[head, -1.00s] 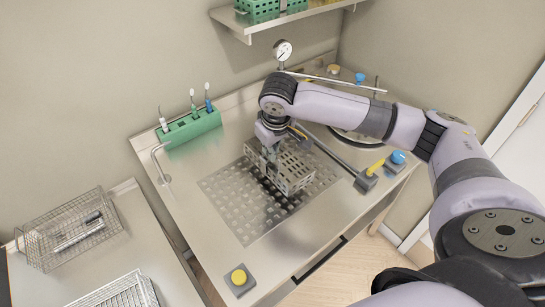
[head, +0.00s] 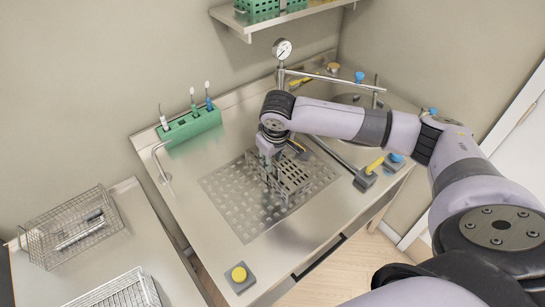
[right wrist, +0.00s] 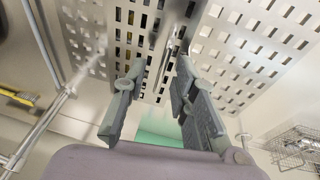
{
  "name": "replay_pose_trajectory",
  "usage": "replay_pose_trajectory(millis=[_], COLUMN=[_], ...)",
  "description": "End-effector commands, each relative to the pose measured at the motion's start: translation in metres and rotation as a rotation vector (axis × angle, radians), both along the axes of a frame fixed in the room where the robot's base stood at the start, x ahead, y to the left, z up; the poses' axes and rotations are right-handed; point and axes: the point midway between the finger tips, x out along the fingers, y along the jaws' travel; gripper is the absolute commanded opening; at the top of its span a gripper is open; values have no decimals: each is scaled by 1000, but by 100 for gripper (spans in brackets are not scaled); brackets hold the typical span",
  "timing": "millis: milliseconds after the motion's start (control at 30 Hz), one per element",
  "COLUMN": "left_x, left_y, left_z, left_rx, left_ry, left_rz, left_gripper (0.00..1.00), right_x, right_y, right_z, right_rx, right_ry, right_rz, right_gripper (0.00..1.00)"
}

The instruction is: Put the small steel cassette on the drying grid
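The small steel cassette (head: 292,172), a slotted metal box, sits on the drying grid (head: 232,203), a perforated panel in the steel worktop. It lies over the grid's upper right part. My right gripper (head: 269,174) is at the cassette's left end, pointing down. In the right wrist view, its two fingers (right wrist: 156,92) stand apart, with the slotted cassette (right wrist: 150,25) beyond and between them; I see no firm grip. The perforated grid (right wrist: 255,50) shows on both sides there. The cassette's underside is hidden. My left gripper is not in view.
A green holder (head: 190,127) with brushes stands at the back left. A gauge (head: 282,50) and pipes rise behind my arm. A yellow button (head: 240,277) is at the front. Wire baskets (head: 70,230) stand on the left table. The grid's left part is clear.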

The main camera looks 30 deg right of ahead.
Motion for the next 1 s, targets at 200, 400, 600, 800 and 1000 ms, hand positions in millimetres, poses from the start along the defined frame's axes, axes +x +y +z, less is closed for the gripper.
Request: replay_pose_trajectory(millis=[200,400,600,800,1000], left_x=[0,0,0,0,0], left_y=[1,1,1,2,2], left_z=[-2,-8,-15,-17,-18], left_rx=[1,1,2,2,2], left_ry=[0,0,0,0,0], left_rz=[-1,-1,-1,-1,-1], left_gripper=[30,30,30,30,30], right_x=[-1,-9,-20,-28,-30], right_y=[1,4,8,10,10], right_z=[7,40,81,108,116], right_rx=[1,2,2,1,0], right_ry=[-2,-6,-6,-1,-1], right_rz=[0,1,0,0,0], right_gripper=[26,26,26,26,26])
